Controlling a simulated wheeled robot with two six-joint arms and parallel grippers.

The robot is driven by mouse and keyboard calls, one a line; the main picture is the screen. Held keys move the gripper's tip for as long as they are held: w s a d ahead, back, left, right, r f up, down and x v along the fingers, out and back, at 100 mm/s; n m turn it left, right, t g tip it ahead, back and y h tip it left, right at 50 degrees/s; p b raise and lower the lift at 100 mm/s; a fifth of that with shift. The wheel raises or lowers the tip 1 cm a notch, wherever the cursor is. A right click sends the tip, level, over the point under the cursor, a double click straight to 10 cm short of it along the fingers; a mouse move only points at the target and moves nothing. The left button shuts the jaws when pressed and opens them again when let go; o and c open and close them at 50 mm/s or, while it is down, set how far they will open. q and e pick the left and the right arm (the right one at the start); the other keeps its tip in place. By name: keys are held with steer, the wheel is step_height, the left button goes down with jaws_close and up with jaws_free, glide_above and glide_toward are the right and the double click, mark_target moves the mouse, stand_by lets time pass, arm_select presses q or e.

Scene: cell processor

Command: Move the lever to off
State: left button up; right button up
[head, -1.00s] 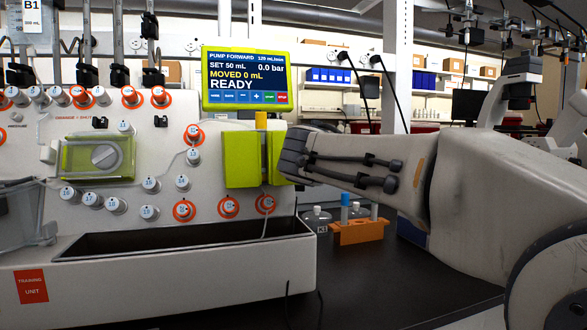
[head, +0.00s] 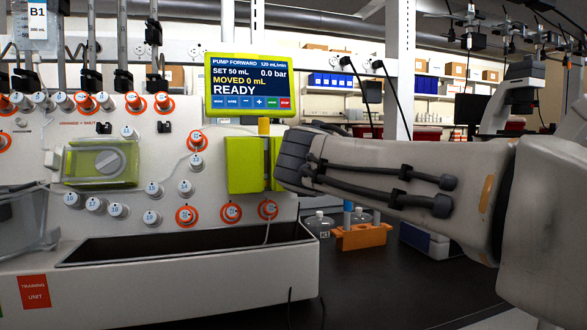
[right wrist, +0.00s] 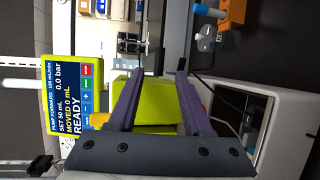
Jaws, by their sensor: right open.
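A yellow-green block (head: 246,165) is on the right end of the white machine's front, below the screen. A yellow upright piece (head: 264,127) sticks up from its top, and it also shows in the right wrist view (right wrist: 140,128). I cannot tell for sure which part is the lever. My right gripper (right wrist: 160,75) is open, its two purple fingers either side of the yellow-green block in the right wrist view; contact is not clear. In the head view my right arm covers the block's right side and the fingers are hidden. My left gripper is not in view.
The screen (head: 249,85) reads READY, moved 0 mL, 0.0 bar. The white machine (head: 190,280) carries several numbered knobs and a dark trough along its front. An orange rack (head: 361,237) with tubes stands right of it on the dark bench (head: 400,295).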

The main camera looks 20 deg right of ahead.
steer(key=b+v, duration=0.4)
steer(key=v, duration=0.2)
steer(key=shift+b, duration=0.3)
